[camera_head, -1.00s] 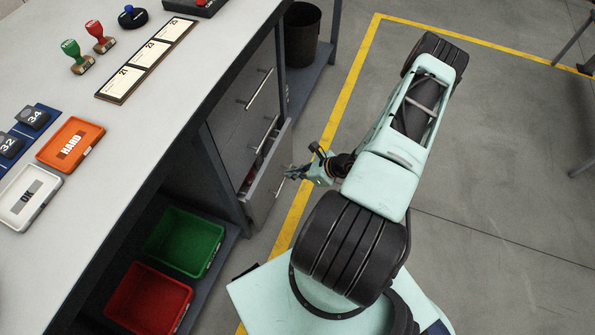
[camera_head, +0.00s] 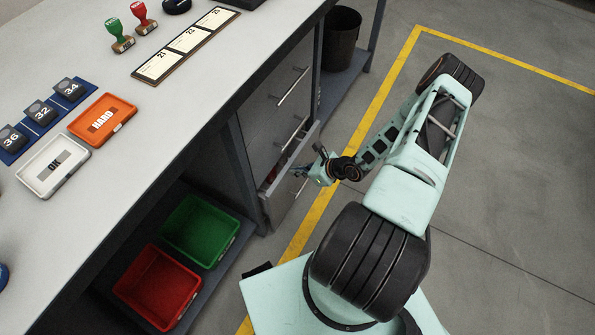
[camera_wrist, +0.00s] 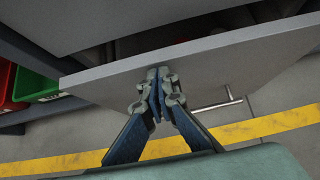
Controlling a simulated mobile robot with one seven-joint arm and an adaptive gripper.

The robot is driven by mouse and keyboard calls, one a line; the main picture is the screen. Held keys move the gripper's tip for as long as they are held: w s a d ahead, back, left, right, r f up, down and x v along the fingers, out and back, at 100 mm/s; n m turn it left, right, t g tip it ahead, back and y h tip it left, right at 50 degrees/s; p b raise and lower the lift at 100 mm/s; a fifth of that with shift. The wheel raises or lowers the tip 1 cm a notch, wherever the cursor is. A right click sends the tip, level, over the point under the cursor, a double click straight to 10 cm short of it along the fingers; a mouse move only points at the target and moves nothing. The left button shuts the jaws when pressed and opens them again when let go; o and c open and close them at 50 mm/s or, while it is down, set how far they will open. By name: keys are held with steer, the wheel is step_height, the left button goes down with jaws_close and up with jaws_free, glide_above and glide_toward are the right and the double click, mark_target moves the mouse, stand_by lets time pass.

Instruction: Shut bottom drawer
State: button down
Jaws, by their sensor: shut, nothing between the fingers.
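The bottom drawer (camera_head: 279,207) is in the grey cabinet under the bench. It stands partly out, and a narrow strip of its inside with something red shows behind the top edge of its front. Its bar handle (camera_head: 301,187) is on that front. The wrist view shows the drawer front (camera_wrist: 100,86) and the handle (camera_wrist: 218,105) right of the fingers. My gripper (camera_head: 301,171) is shut and empty at the drawer front, its fingertips (camera_wrist: 158,72) near the top edge. I cannot tell whether they touch it.
Two upper drawers with bar handles (camera_head: 293,86) sit above and look shut. A green bin (camera_head: 201,231) and a red bin (camera_head: 158,289) stand on the lower shelf at left. A black waste bin (camera_head: 341,40) is behind the cabinet. The floor (camera_head: 510,190) at right is clear.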

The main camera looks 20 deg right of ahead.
steer(key=w+a, duration=0.1)
steer(key=w, duration=0.1)
steer(key=w+a, duration=0.2)
steer(key=shift+w+a+r, duration=0.1)
steer(key=shift+a, duration=0.1)
